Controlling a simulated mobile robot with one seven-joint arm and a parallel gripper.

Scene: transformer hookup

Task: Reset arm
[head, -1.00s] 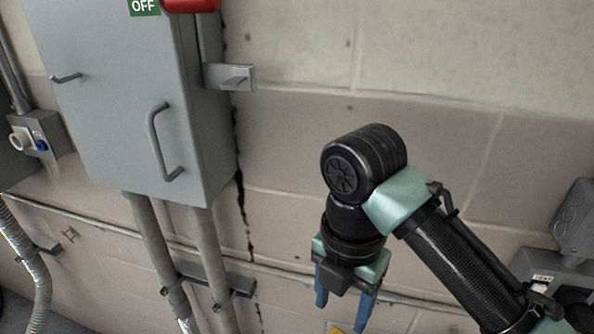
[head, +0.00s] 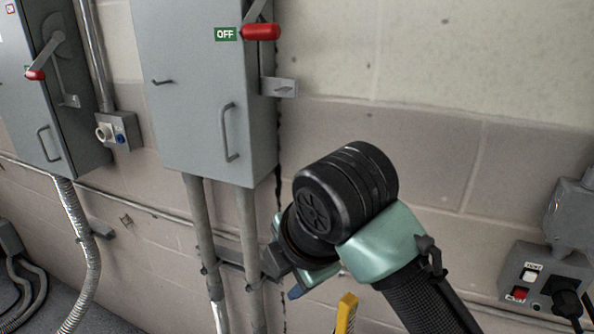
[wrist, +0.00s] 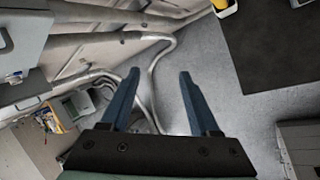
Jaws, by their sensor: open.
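My gripper shows in the wrist view (wrist: 155,92) with its two blue fingers spread apart and nothing between them. The rest of the gripper is hidden behind my wrist there. The gripper is in the air in front of the wall, apart from the grey boxes.
A grey switch box (head: 205,110) with a red-handled lever (head: 262,32) and an OFF label is on the wall. A second box (head: 45,90) is at left. Conduits (head: 205,240) run down. A control box (head: 540,278) is at lower right. A yellow object (head: 346,313) is below my arm.

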